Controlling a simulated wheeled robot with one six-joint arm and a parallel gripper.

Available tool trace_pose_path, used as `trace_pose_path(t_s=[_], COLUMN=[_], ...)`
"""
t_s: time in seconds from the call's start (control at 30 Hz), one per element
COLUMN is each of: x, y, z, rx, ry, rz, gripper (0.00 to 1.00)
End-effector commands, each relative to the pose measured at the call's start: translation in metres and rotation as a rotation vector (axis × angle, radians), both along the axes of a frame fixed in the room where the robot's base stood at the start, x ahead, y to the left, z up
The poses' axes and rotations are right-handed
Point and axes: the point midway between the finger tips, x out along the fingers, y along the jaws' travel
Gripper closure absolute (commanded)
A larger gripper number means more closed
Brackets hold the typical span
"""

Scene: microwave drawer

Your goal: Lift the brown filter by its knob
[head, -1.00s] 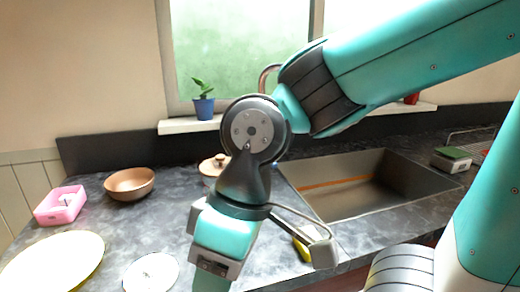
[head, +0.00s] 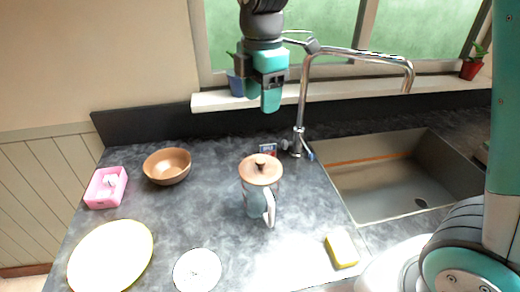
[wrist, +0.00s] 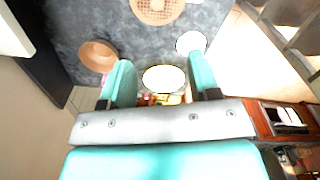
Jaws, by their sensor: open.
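The brown filter (head: 261,169) is a round lid-like disc with a small dark knob on top. It sits on a bluish pitcher (head: 256,203) with a pale handle on the counter. In the wrist view the filter (wrist: 157,9) is at the top edge, partly cut off, with a dotted surface. My gripper (head: 270,98) hangs pointing down, higher in the picture than the filter and apart from it. In the wrist view my gripper (wrist: 161,66) has its two teal fingers wide apart with nothing held between them.
A chrome tap (head: 303,100) and sink (head: 375,195) are to the right. A brown bowl (head: 167,166), pink box (head: 105,188), large pale plate (head: 110,257) and small white plate (head: 197,270) are left and front. A yellow sponge (head: 341,249) lies front right.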

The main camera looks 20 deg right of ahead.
Motion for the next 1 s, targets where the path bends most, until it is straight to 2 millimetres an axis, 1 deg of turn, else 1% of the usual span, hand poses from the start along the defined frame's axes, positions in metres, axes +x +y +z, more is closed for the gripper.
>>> trace_pose_path(t_s=[0.03,0.07,0.13,0.4,0.5,0.6,0.87,1.0], x=[0.003,0.004,0.005,0.003,0.003,0.004,0.004,0.004], y=[0.000,0.000,0.000,0.001,0.001,0.001,0.002,0.002], z=[0.002,-0.001,-0.012,-0.073,-0.093,-0.108,-0.126,-0.144], rx=[-0.005,-0.007,-0.010,-0.009,-0.009,-0.007,-0.007,-0.008], ry=[0.005,0.007,0.009,0.011,0.010,0.008,0.007,0.011], rz=[0.021,0.029,0.038,0.039,0.038,0.038,0.038,0.038], gripper=[0.44,0.44,0.44,0.44,0.44,0.44,0.44,0.44])
